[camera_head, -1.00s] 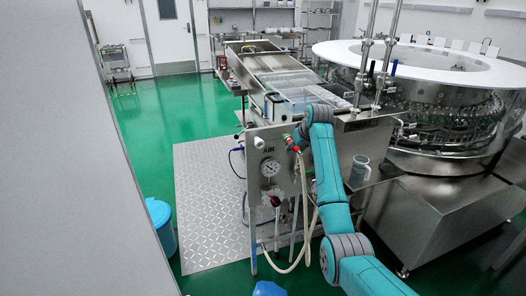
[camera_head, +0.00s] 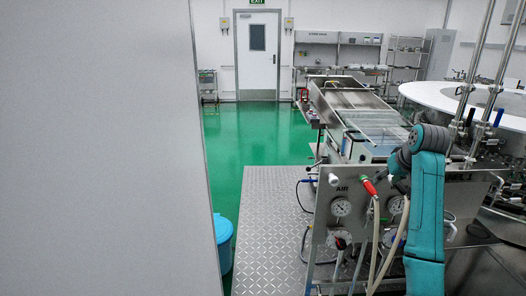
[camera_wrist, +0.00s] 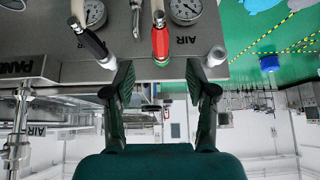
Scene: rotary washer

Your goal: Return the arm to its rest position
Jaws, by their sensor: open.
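My arm (camera_head: 426,220) is teal and rises at the right of the head view, its wrist bent over the front panel of the washer. In the wrist view, which looks upside down, my gripper (camera_wrist: 159,80) is open with two dark fingers apart and nothing between the tips. A red-handled valve (camera_wrist: 160,42) on the panel appears beyond the fingertips, close to them in the picture; I cannot tell the gap. The red handle also shows in the head view (camera_head: 369,187), left of my wrist. My fingertips are not clear in the head view.
The steel panel (camera_wrist: 140,70) carries round gauges (camera_head: 341,207), a black-handled valve (camera_wrist: 92,42) and hoses. The large round white-topped washer (camera_head: 455,96) stands right. A blue bin (camera_head: 222,245) and a chequered metal plate (camera_head: 270,220) are left. Green floor (camera_head: 250,140) lies open behind.

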